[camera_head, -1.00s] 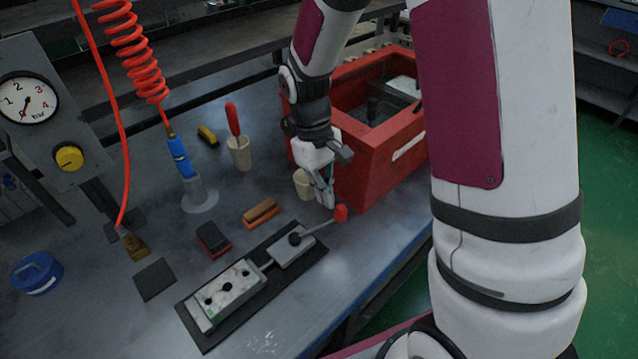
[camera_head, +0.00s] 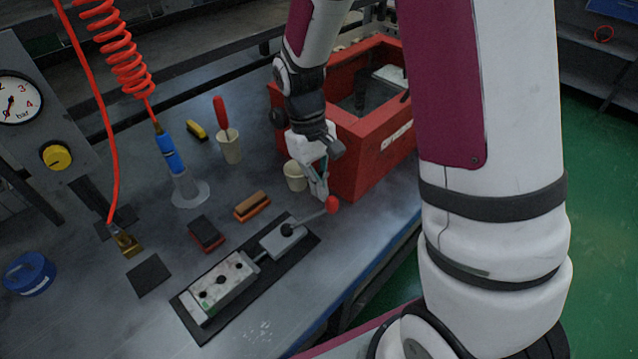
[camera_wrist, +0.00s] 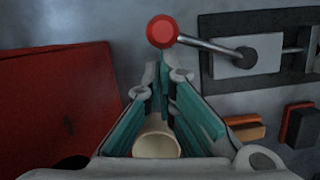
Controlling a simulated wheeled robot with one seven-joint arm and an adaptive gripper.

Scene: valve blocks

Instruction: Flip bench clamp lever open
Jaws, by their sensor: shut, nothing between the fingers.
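The bench clamp (camera_head: 284,238) is a grey block on a dark base plate, in line with a pale valve block (camera_head: 222,284). Its metal lever (camera_head: 312,217) reaches out to the right and ends in a red knob (camera_head: 332,204). My gripper (camera_head: 322,196) points down just behind the knob, its fingers shut and empty. In the wrist view the red knob (camera_wrist: 162,31) lies just beyond the fingertips (camera_wrist: 165,68), and the lever (camera_wrist: 205,46) runs right to the clamp (camera_wrist: 247,54). I cannot tell whether the fingertips touch the knob.
A red crate (camera_head: 375,160) stands close to the right of my gripper. A cream cup (camera_head: 295,176) stands behind it. A brush (camera_head: 252,206), a dark block (camera_head: 206,234) and a cup with a red-handled tool (camera_head: 229,148) lie farther left. The bench front is clear.

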